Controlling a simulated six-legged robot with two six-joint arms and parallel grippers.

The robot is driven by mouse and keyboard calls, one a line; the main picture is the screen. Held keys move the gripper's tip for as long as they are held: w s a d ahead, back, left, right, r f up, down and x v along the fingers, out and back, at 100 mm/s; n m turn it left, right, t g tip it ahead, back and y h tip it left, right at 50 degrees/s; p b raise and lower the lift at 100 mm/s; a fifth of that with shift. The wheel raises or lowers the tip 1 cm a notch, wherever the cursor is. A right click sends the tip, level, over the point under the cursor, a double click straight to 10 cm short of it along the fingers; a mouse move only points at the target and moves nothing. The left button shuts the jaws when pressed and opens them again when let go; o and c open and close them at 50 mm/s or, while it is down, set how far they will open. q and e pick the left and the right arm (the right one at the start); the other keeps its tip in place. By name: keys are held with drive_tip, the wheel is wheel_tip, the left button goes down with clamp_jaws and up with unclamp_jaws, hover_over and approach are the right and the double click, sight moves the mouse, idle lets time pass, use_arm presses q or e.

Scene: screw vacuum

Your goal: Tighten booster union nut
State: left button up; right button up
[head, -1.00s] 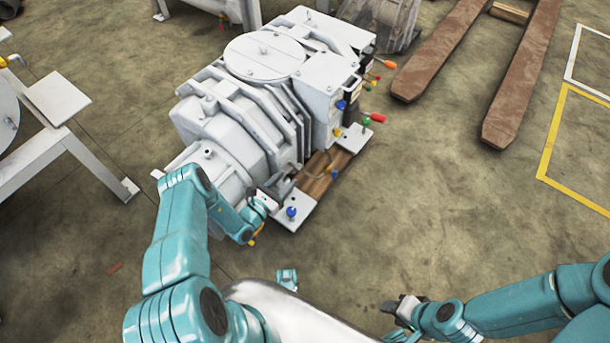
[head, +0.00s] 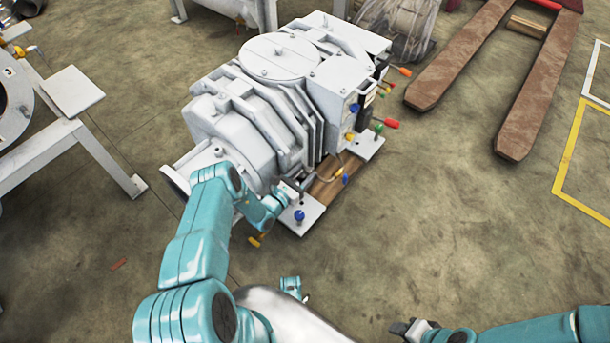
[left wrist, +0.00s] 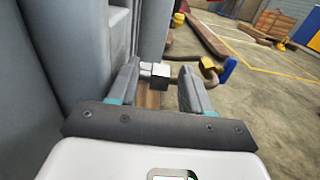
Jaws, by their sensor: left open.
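The pale grey booster pump (head: 262,105) stands on a wooden base in the middle of the head view. In the left wrist view, a thin pipe runs from its side with a small grey block-shaped fitting (left wrist: 160,73), likely the union nut. My left gripper (left wrist: 160,88) is open. Its two fingers are on either side of the fitting in that view; I cannot tell whether they touch it. In the head view, my left gripper (head: 284,197) is low beside the pump's near end, partly hidden by my arm. My right gripper (head: 412,328) is at the bottom, away from the pump.
A blue-handled valve (left wrist: 228,70) and brass fittings (left wrist: 208,66) lie further along the pipe. A blue knob (head: 299,216) stands on the white corner plate. Brown forks (head: 468,55) lie at the upper right. A white-legged frame (head: 95,150) stands at the left.

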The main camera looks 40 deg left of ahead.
use_arm(q)
drive_tip(key=shift+w, duration=0.15)
clamp_jaws()
drive_tip(key=r+g+p, duration=0.1)
drive_tip(key=p, duration=0.1)
drive_tip(key=shift+w+d+r+p, duration=0.1)
drive_tip(key=shift+w+r+p, duration=0.1)
drive_tip(key=shift+p, duration=0.1)
drive_tip(key=shift+g+p, duration=0.4)
drive_tip(key=shift+g, duration=0.3)
drive_tip(key=shift+f+g, duration=0.3)
drive_tip(key=shift+g, duration=0.2)
unclamp_jaws()
